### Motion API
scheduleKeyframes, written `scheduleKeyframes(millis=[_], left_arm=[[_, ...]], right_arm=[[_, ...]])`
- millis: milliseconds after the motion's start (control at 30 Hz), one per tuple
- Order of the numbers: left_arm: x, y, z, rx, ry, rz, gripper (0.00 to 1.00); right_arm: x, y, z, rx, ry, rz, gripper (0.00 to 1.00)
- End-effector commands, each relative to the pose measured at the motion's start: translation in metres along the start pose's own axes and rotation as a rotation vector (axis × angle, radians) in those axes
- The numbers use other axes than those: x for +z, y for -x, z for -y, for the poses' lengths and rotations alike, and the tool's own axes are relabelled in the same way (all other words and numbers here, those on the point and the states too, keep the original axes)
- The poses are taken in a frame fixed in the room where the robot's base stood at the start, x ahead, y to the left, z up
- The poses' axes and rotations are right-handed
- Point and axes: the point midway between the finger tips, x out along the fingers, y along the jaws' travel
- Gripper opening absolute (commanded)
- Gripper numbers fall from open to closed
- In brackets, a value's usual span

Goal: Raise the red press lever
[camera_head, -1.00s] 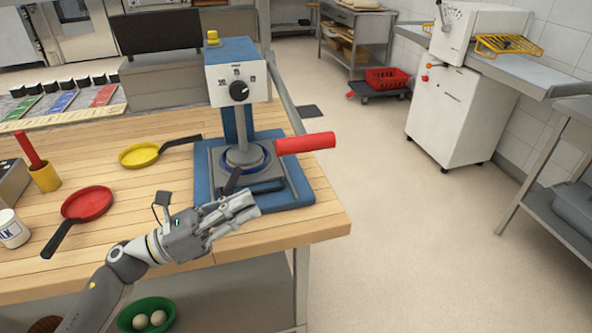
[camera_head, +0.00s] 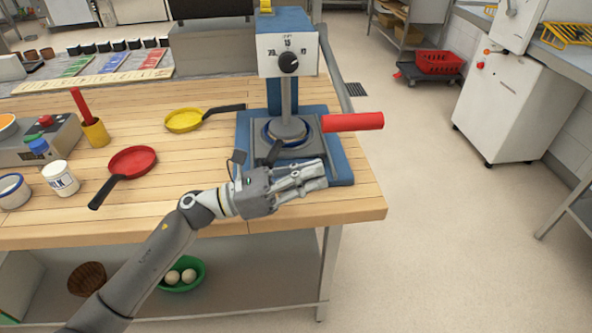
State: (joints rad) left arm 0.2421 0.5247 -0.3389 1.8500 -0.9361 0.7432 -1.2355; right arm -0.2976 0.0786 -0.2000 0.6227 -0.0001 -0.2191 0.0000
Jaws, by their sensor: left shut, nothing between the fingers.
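The red press lever (camera_head: 353,122) is a thick red grip that sticks out to the right of the press, roughly level, with a grey arm rising behind it. The press (camera_head: 288,55) has a blue and white head with a black dial and stands on a blue base at the table's right end. My left gripper (camera_head: 322,178) is shut and empty, in front of the press base. It is below and a little left of the lever's grip, apart from it. My right gripper is out of view.
A red pan (camera_head: 133,160) and a yellow pan (camera_head: 184,120) lie on the wooden table (camera_head: 330,208) left of the press. A green bowl (camera_head: 197,273) sits on the shelf below.

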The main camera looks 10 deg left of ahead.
Motion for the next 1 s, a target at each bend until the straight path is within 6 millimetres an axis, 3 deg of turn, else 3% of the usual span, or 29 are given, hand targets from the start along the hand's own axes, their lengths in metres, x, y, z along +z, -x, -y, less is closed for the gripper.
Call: scheduleKeyframes(millis=[100, 233, 500, 1000], left_arm=[[0.005, -0.029, 0.001, -0.002, 0.000, 0.003, 0.00], [0.009, -0.053, 0.001, 0.000, -0.002, 0.002, 0.00], [0.036, -0.057, 0.000, 0.000, 0.000, 0.000, 0.00], [0.040, -0.057, 0.000, 0.001, 0.002, 0.000, 0.00]], right_arm=[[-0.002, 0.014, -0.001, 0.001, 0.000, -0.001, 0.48], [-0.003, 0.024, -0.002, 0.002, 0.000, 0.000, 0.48], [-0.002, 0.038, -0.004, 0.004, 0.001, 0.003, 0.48], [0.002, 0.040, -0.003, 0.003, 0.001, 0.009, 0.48]])
